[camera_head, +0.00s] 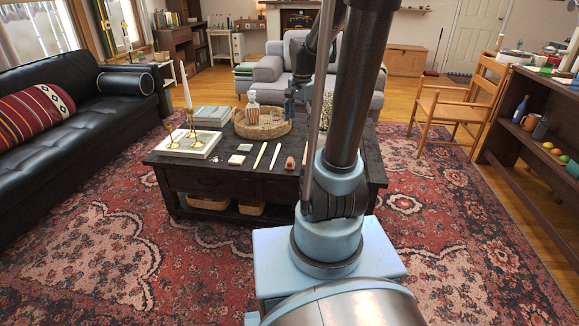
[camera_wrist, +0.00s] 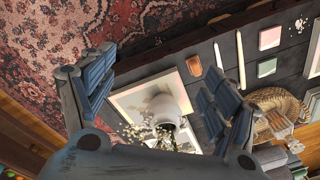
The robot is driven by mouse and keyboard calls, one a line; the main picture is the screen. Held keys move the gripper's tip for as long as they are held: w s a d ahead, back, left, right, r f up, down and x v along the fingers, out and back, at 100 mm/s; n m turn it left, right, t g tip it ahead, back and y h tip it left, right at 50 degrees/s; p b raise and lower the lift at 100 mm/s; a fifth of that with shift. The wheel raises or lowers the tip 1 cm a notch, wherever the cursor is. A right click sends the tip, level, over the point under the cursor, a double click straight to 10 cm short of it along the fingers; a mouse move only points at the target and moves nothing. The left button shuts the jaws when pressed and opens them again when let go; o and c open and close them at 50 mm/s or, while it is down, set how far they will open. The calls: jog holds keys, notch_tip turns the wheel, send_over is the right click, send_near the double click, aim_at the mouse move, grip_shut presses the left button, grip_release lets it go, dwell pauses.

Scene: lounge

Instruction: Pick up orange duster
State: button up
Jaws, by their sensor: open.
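A small orange-brown block, which looks like the orange duster (camera_head: 290,162), lies on the dark coffee table (camera_head: 225,176) near its front edge, at the right end of a row of small items. In the wrist view the duster (camera_wrist: 193,66) lies beside a white tray or book, above the right finger. My gripper (camera_wrist: 152,82) is open and empty, its fingers spread over the table and rug. The duster is outside the gap between them. In the head view my arm covers part of the table, and the gripper (camera_head: 291,98) shows only small beyond it.
White sticks (camera_head: 260,155) and pale blocks (camera_head: 245,147) lie left of the duster. In the wrist view a white vase (camera_wrist: 163,110) with flowers stands close below the gripper's gap.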

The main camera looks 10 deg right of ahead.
jog(key=w+f+m, duration=0.4)
jog(key=w+m, duration=0.1)
jog(key=w, duration=0.6)
jog(key=m+g, duration=0.1)
jog(key=m, duration=0.4)
send_over(290, 159)
notch_tip(290, 159, down, 10)
notch_tip(290, 159, down, 18)
jog(key=shift+r, duration=0.25)
jog(key=shift+c, duration=0.6)
jog(key=c, duration=1)
